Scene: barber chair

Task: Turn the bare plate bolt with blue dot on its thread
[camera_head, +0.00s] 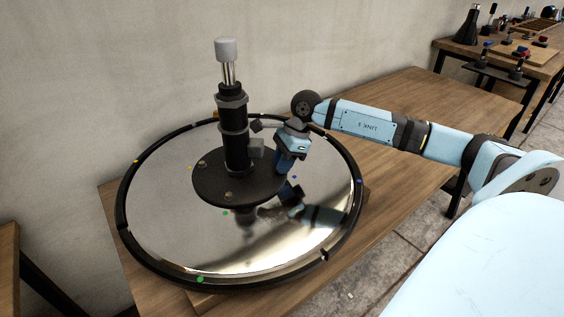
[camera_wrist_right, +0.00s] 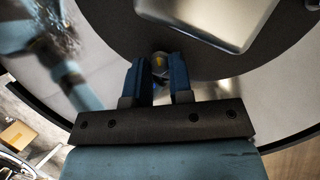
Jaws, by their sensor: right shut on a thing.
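The round black plate (camera_head: 215,188) sits at the foot of the black column, over a shiny disc. My right gripper (camera_head: 279,170) points down at the plate's right edge, near a small blue dot (camera_head: 294,177) on the disc. In the wrist view, its two blue fingers (camera_wrist_right: 158,75) are shut on a small bolt (camera_wrist_right: 159,62) with a yellowish patch on top. The bolt is hidden behind the fingers in the head view, and I cannot see its thread. My left gripper is not in view.
The black column (camera_head: 235,130) with a grey cap stands close left of my right gripper. Another bolt (camera_head: 229,195) is at the plate's front. The disc's black rim (camera_head: 352,205) surrounds everything.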

